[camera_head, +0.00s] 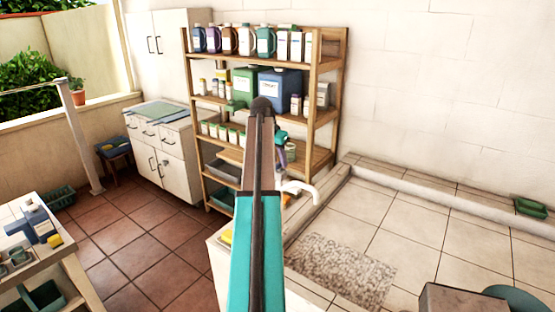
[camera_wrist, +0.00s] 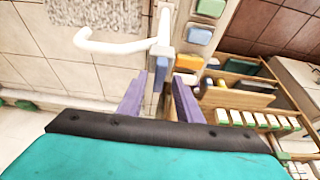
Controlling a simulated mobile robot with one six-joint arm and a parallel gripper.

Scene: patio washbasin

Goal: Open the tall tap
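The tall tap is white with a curved spout (camera_head: 300,188), seen just beyond my arm in the head view. In the wrist view its spout (camera_wrist: 110,45) points left from an upright post (camera_wrist: 165,22). A small blue-grey part (camera_wrist: 161,72) shows below the post, in line with the gap between my fingers; I cannot tell if it is the tap's handle. My gripper (camera_wrist: 158,100) has two purple fingers standing apart, with nothing clamped between them. In the head view my gripper (camera_head: 284,158) is partly hidden behind my arm, above the tap. No water shows at the spout.
Green (camera_wrist: 210,8) and blue (camera_wrist: 199,36) blocks lie beside the tap in the wrist view. A wooden shelf (camera_head: 327,118) with bottles and jars stands behind. A speckled mat (camera_head: 340,272) lies on the tiles at right. A side table (camera_head: 75,275) stands at left.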

